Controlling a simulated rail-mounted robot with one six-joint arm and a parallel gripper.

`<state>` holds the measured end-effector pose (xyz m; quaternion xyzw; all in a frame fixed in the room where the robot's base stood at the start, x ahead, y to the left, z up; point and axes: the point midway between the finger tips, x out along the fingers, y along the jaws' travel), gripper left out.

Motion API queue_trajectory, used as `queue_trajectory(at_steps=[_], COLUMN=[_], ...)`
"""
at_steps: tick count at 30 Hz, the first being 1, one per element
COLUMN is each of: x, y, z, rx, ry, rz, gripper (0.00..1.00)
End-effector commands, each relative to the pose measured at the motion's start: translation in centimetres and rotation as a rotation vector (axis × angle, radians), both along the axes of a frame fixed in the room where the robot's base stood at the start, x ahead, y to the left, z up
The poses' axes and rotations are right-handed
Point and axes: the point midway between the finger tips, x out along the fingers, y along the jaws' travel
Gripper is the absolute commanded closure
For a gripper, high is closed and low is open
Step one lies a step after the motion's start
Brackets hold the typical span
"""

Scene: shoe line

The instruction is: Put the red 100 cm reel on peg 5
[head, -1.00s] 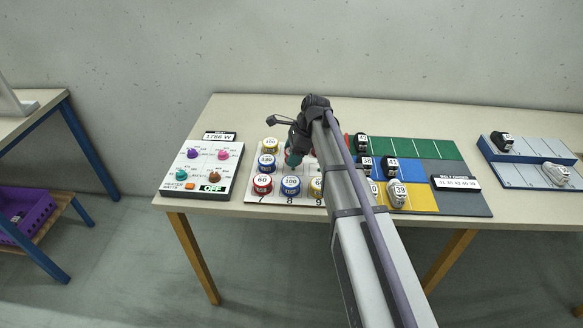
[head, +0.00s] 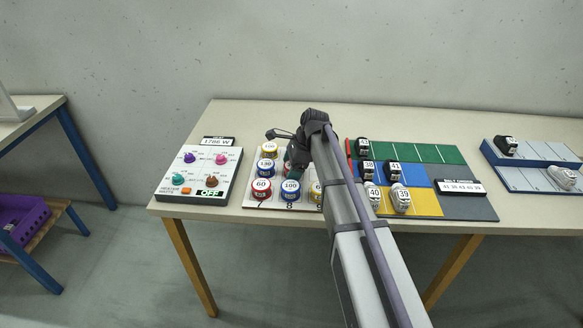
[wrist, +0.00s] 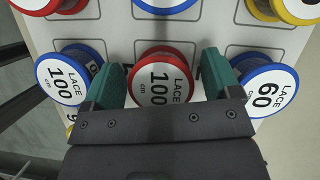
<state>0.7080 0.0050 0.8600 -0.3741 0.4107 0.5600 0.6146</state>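The red reel (wrist: 160,75), labelled LACE 100 cm, is in the middle of the wrist view, at the centre position of the reel board (wrist: 110,12). Its face is about level with the neighbouring reels. My gripper (wrist: 164,80) has its two green fingers on either side of it. A narrow gap shows on the right, and the left finger is very close to its rim. The peg under it is hidden. In the head view my gripper (head: 292,168) covers most of the board's middle.
Close neighbours are a blue 100 cm reel (wrist: 68,75) and a blue 60 cm reel (wrist: 265,85). A red 60 reel (head: 261,189) and blue 100 reel (head: 290,190) sit along the front. A control panel (head: 200,172) stands left; a coloured mat (head: 415,152) with shoes lies right.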

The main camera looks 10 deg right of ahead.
Motion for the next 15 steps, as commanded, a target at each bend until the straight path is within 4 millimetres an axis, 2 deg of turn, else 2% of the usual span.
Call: queue_trajectory(at_steps=[9, 11, 15], x=[0.0, 0.0, -0.1], y=[0.0, 0.0, -0.7], z=[0.4, 1.1, 3.9], rx=[0.000, 0.000, 0.000], ry=[0.000, 0.000, 0.000], rz=[0.000, 0.000, -0.001], gripper=[0.14, 0.14, 0.14])
